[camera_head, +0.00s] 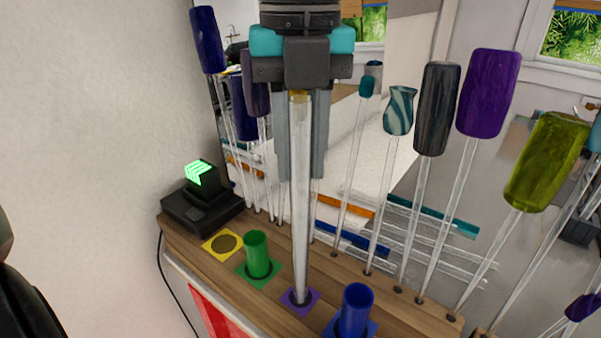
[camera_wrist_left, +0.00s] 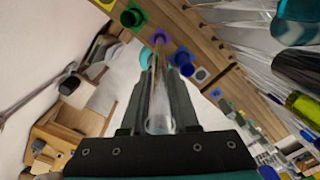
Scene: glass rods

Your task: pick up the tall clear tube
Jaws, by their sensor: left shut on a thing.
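The tall clear tube (camera_head: 300,200) stands nearly upright in the head view, with a small amber patch at its top. Its lower end is at the dark ring on the purple square (camera_head: 287,297); I cannot tell whether it is seated or just above. My left gripper (camera_head: 300,180) points down from above, its grey fingers on either side of the tube, shut on it. In the left wrist view the tube (camera_wrist_left: 160,95) runs between the fingers toward the purple square. My right gripper is not in view.
A green cup (camera_head: 257,254) and a blue cup (camera_head: 356,308) stand on either side of the tube's base. A yellow square (camera_head: 222,243) and a black device (camera_head: 201,205) are farther left. Several clear rods with coloured handles stand close behind and to the right.

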